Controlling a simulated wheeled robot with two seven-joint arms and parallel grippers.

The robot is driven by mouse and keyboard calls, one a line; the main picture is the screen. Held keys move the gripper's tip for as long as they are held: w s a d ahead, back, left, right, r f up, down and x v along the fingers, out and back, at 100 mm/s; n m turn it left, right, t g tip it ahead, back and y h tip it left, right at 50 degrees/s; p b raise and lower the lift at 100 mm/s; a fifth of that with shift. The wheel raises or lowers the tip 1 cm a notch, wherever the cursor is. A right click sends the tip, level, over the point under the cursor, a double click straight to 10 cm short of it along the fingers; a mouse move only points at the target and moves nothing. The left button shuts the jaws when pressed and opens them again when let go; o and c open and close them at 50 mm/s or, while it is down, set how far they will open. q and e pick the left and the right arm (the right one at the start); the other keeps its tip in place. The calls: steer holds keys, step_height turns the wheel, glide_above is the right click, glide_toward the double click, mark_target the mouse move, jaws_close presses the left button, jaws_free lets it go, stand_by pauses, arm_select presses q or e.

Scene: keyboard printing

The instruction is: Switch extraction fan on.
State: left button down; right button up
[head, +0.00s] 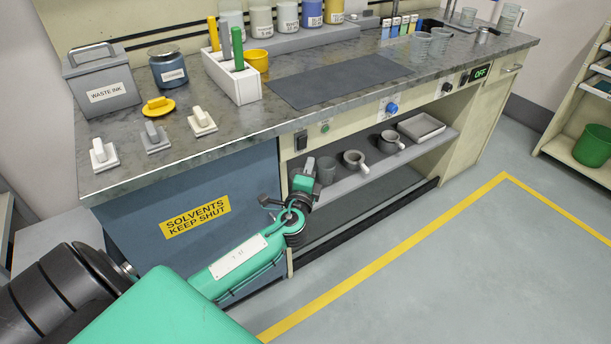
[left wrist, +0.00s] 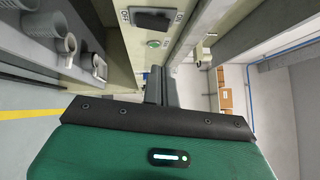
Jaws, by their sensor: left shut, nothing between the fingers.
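A black rocker switch (head: 301,141) sits on the bench's cream front panel, with a small round green button or lamp (head: 325,128) to its right. Both show in the left wrist view, the black switch (left wrist: 151,19) above the green one (left wrist: 153,43). Farther right are a blue knob (head: 392,108), a dark switch (head: 447,87) and a display reading OFF (head: 480,73). No fan label is legible. My left gripper (head: 309,165) is shut and empty, just below the rocker switch, apparently apart from it. Its fingers (left wrist: 160,72) also show in the wrist view. My right gripper is out of view.
The bench top (head: 200,150) overhangs the panel. Below it, a shelf (head: 340,182) holds several mugs and a tray (head: 421,127). A blue-grey cabinet (head: 130,240) marked SOLVENTS KEEP SHUT stands left. Open floor (head: 470,270) lies right of my left arm.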

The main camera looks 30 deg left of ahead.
mark_target(305, 139)
arm_select(q)
steer(key=w+a, duration=0.2)
steer(key=w+a+r, duration=0.1)
steer(key=w+a, duration=0.2)
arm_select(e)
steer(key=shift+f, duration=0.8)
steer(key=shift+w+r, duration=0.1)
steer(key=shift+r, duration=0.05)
arm_select(q)
steer(key=shift+a+r+p, duration=0.1)
steer(key=shift+r+p, duration=0.05)
steer(key=shift+p, duration=0.3)
steer(key=shift+a+r+n+g+p, duration=0.15)
steer(key=shift+n+g+p, duration=0.15)
steer(key=shift+p, duration=0.4)
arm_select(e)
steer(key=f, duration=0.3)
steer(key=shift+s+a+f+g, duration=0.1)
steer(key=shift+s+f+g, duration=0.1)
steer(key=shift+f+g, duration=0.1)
